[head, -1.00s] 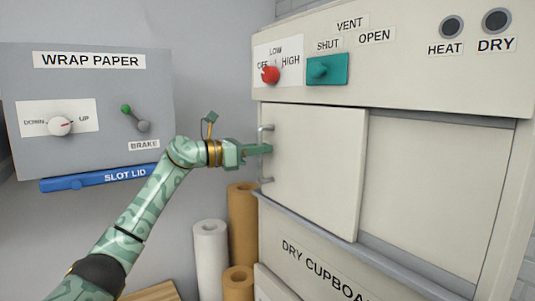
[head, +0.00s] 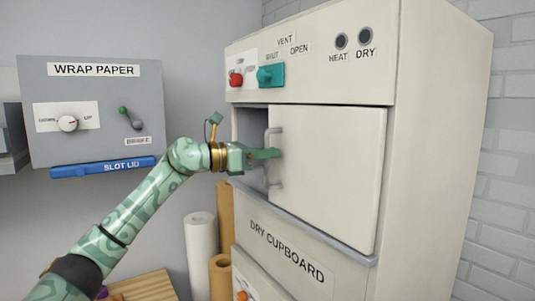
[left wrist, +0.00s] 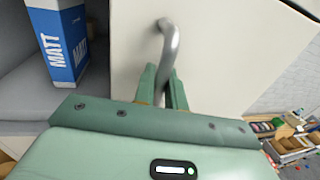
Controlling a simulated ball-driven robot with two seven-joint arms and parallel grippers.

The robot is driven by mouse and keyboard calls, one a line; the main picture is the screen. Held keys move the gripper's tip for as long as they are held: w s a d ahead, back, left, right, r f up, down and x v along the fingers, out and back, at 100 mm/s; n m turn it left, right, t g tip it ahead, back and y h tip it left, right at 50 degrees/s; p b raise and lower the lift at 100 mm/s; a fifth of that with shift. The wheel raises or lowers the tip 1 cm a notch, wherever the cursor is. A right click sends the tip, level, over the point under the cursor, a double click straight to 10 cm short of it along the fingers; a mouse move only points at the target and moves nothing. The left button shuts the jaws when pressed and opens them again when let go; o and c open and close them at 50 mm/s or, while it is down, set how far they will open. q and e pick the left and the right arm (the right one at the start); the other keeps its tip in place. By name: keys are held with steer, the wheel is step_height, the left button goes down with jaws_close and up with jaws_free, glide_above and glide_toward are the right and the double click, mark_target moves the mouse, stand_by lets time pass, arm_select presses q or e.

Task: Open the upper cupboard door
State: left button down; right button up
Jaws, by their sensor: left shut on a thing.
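The upper cupboard door (head: 330,180) is a cream sliding panel at the right of the dry cupboard's upper opening. A dark gap (head: 250,128) shows the inside at its left. Its grey bar handle (head: 276,182) is upright near the door's left edge. My left gripper (head: 270,154) is shut on this handle at about its middle. In the left wrist view, both fingers (left wrist: 163,88) close around the handle (left wrist: 170,42). That view also shows a blue and white box marked MATT (left wrist: 64,45) inside the cupboard. My right gripper is not in view.
A control panel with a red knob (head: 236,79) and a teal vent slider (head: 270,75) is above the door. A grey wrap paper unit (head: 92,110) with a blue slot lid (head: 103,167) hangs at left. Paper rolls (head: 201,250) stand below my left arm.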

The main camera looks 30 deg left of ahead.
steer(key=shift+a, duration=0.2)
arm_select(q)
steer(key=c, duration=1.5)
jaws_free()
steer(key=shift+c, duration=0.2)
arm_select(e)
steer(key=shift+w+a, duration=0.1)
arm_select(q)
steer(key=shift+a, duration=0.1)
